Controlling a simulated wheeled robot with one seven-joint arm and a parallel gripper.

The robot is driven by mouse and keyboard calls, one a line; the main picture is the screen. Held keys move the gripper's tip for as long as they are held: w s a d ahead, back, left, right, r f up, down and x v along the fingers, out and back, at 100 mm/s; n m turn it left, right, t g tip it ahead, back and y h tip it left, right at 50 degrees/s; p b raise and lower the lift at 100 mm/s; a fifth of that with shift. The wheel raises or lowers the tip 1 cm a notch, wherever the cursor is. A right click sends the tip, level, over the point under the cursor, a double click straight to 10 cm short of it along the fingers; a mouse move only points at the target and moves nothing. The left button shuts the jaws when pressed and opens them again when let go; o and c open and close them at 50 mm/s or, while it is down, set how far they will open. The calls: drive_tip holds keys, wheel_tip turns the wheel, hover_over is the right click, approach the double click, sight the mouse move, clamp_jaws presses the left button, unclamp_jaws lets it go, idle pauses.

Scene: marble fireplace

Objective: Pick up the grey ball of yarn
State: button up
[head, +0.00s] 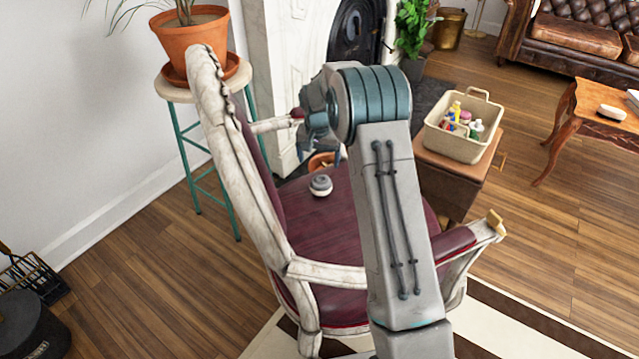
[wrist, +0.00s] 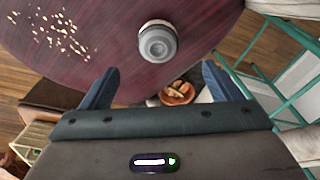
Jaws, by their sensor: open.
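A small round grey thing with a paler band (head: 320,185) sits on the dark red seat of the white-framed chair. It is the only grey ball-like thing that I see, but its surface is too small to confirm as yarn. In the wrist view the grey thing (wrist: 158,43) is at the top centre, beyond the fingertips and between their lines. My gripper (wrist: 157,72) is open and empty, with its two blue fingers apart. In the head view my gripper (head: 318,150) hangs over the far part of the seat, above the grey thing and not touching it.
Pale crumbs (wrist: 58,33) are scattered on the seat. The chair's white back frame (head: 235,150) rises at the left. A terracotta bowl (wrist: 177,93) lies beyond the seat. A potted plant (head: 192,35) on a teal-legged stool and a cream caddy (head: 457,145) of bottles stand nearby.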

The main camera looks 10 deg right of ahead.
sight(321, 180)
drive_tip(key=f, duration=0.2)
drive_tip(key=f+b, duration=0.1)
drive_tip(key=f, duration=0.4)
drive_tip(key=shift+w+d+f+b, duration=0.25)
drive_tip(key=shift+w+f+b, duration=0.1)
drive_tip(key=shift+w+b, duration=0.05)
drive_tip(key=f, duration=0.1)
drive_tip(key=f+b, duration=0.1)
drive_tip(key=f, duration=0.1)
drive_tip(key=w+f+b, duration=0.1)
drive_tip(key=f, duration=0.1)
drive_tip(key=shift+d, duration=0.25)
drive_tip(key=c, duration=1.1)
